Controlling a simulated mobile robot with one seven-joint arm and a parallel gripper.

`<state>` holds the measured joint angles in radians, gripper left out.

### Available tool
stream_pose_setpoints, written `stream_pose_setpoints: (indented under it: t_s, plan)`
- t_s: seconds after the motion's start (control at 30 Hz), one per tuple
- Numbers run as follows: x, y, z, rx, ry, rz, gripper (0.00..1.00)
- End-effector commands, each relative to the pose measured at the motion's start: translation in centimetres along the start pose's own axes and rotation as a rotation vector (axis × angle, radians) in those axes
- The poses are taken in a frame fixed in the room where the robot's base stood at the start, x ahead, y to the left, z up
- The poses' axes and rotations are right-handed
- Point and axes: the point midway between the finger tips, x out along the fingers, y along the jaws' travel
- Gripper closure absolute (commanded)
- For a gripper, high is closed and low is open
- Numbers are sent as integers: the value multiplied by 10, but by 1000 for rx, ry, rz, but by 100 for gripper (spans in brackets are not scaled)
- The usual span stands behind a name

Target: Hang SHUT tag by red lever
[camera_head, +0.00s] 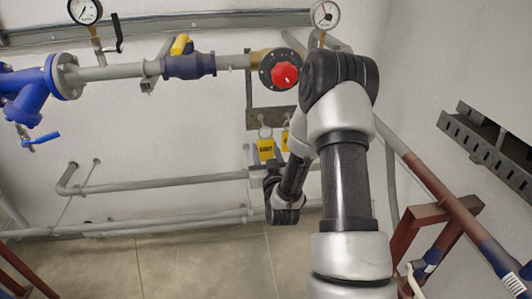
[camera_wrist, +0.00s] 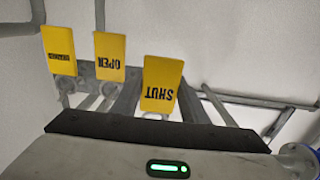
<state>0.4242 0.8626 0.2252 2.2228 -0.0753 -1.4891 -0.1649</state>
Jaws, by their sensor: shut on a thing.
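The SHUT tag (camera_wrist: 162,84) is a yellow plate, its lettering upside down in the wrist view. It sits between the two dark fingers of my gripper (camera_wrist: 158,103), which is shut on it. The OPEN tag (camera_wrist: 110,56) and a third yellow tag (camera_wrist: 59,50), its word too small to read, are left of it and outside the fingers. In the head view a yellow tag (camera_head: 266,149) hangs under a metal plate (camera_head: 271,118); my arm partly covers another beside it. My fingertips are hidden there. A red round handle (camera_head: 285,75) on a black disc is above the plate; I cannot make out a separate red lever.
A grey pipe with a blue fitting (camera_head: 188,65) and yellow handle (camera_head: 181,44) runs left of the red handle. Lower pipes (camera_head: 150,186) cross the wall. A slotted grey rail (camera_head: 487,145) and brown frame (camera_head: 440,215) stand at right. Floor (camera_head: 200,265) at lower left is clear.

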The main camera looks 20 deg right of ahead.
Motion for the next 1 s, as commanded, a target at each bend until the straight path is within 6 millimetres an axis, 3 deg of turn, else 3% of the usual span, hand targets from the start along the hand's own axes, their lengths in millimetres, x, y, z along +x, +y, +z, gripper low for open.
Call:
stream_pose_setpoints:
  t_s: [1.0]
  plan:
    - [31, 0, 0, 0, 2, 0, 82]
